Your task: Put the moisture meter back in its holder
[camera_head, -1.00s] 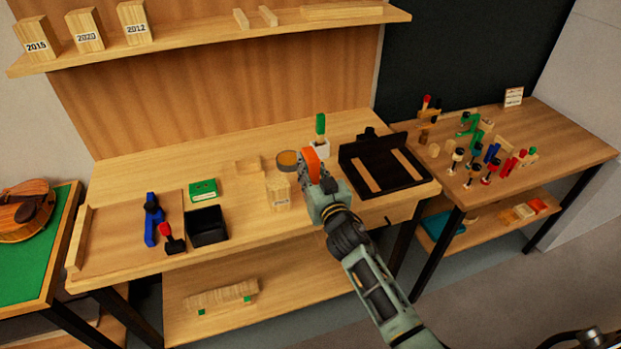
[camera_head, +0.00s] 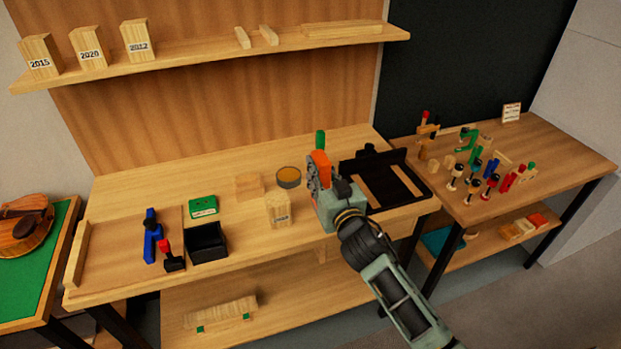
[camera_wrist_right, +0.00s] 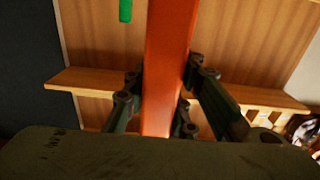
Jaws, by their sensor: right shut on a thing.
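My right gripper (camera_head: 318,182) is over the right part of the workbench, shut on an orange bar-shaped thing, which looks like the moisture meter (camera_head: 320,158). In the right wrist view the orange body (camera_wrist_right: 168,60) stands upright between the fingers (camera_wrist_right: 160,105). A green handle (camera_head: 320,138) shows just behind the gripper; it also shows in the right wrist view (camera_wrist_right: 125,10), apart from the orange body. What it stands in is hidden by my gripper, and I cannot tell which thing is the meter's holder. My left gripper is not in view.
A dark tray (camera_head: 385,185) is close right of my gripper. A round tin (camera_head: 289,177) and a wooden block (camera_head: 277,210) stand to its left. A black open box (camera_head: 207,243) and a green box (camera_head: 203,206) are farther left. A shelf (camera_head: 220,52) hangs above.

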